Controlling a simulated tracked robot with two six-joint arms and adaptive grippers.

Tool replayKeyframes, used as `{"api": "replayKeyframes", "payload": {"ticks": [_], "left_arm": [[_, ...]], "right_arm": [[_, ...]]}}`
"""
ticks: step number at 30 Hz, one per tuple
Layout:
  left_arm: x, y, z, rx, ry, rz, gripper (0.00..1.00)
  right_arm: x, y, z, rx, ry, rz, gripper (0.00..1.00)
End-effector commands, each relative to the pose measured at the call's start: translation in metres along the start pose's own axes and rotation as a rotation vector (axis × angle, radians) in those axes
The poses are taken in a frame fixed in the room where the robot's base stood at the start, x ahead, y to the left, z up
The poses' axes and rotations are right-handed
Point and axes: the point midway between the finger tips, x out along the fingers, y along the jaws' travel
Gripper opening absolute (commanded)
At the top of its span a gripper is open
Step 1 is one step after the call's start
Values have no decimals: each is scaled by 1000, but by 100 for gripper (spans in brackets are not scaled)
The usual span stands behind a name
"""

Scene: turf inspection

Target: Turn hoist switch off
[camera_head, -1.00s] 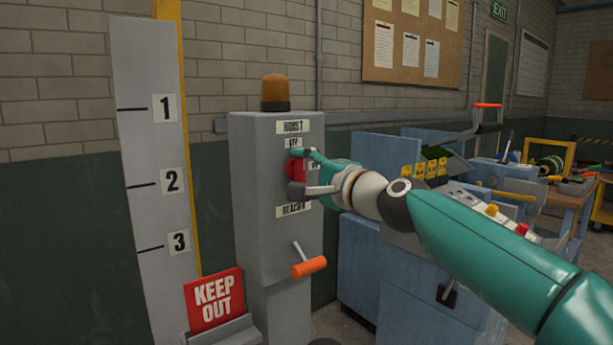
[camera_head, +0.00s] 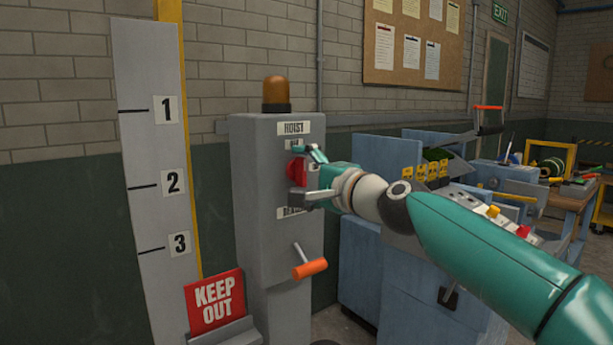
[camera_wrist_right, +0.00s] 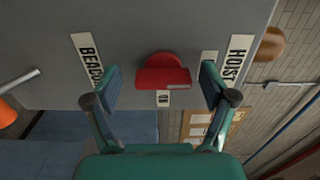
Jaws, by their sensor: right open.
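The red hoist switch (camera_head: 296,171) is on the front of the grey control box (camera_head: 262,215), below the HOIST label (camera_head: 293,128). In the right wrist view the switch (camera_wrist_right: 163,77) is a round base with a raised bar. A pale mark lies at the bar's end toward the HOIST label (camera_wrist_right: 238,60). My right gripper (camera_head: 308,175) is open in front of the switch. In the right wrist view its fingers (camera_wrist_right: 162,83) stand on either side of the bar, with gaps to both. The small labels are partly hidden or unreadable. My left gripper is out of view.
An orange-handled lever (camera_head: 309,268) projects from the box below the switch. An amber beacon (camera_head: 276,92) tops the box. A red KEEP OUT sign (camera_head: 215,302) and numbered board (camera_head: 150,130) stand left. A blue console (camera_head: 362,270) is close on the right.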

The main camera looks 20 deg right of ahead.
Motion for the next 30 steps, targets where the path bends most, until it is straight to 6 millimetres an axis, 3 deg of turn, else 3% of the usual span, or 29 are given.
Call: {"api": "replayKeyframes", "payload": {"ticks": [8,21,30], "left_arm": [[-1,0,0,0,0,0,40],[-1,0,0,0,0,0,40],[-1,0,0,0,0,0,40]], "right_arm": [[-14,-2,-1,2,2,-3,83],[-94,0,-1,1,1,-1,83],[-117,2,-1,0,0,1,83]]}}
